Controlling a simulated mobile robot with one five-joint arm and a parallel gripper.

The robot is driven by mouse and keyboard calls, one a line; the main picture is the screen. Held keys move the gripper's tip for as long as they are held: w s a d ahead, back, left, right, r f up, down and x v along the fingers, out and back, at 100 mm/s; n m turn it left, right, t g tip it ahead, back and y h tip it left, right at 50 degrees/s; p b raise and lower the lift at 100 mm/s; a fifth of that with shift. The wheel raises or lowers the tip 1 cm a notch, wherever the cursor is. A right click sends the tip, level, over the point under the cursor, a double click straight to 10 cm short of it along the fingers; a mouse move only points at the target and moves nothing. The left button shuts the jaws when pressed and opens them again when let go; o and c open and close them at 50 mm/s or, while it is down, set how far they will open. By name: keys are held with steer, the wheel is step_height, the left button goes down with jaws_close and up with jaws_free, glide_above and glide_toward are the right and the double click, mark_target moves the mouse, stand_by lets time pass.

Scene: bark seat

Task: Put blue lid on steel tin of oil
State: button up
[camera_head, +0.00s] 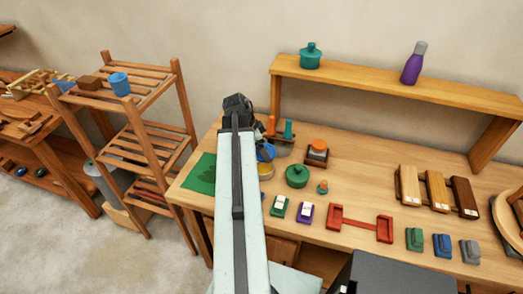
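The blue lid (265,153) shows at the end of my arm, partly hidden behind the arm and gripper. It looks tilted and held up just above and behind the steel tin of oil (266,172). The tin is small and round, open at the top with yellowish oil inside, and its left side is partly covered by my arm. My gripper (260,141) is dark and points down at the lid. It appears shut on the lid, though its fingertips are small and mostly hidden.
A wooden block with an orange top (317,152) and orange and teal pegs (287,130) are behind. A green mat (201,175) lies left. A raised shelf (400,86) spans the back of the table.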

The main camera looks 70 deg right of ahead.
steer(key=shift+f+b, duration=3.4)
steer(key=shift+f+b, duration=0.6)
steer(key=o, duration=1.1)
steer(key=shift+r, duration=0.1)
steer(key=shift+r+p, duration=3.55)
steer(key=shift+p, duration=0.1)
steer(key=shift+w+f, duration=0.1)
steer(key=shift+w, duration=0.05)
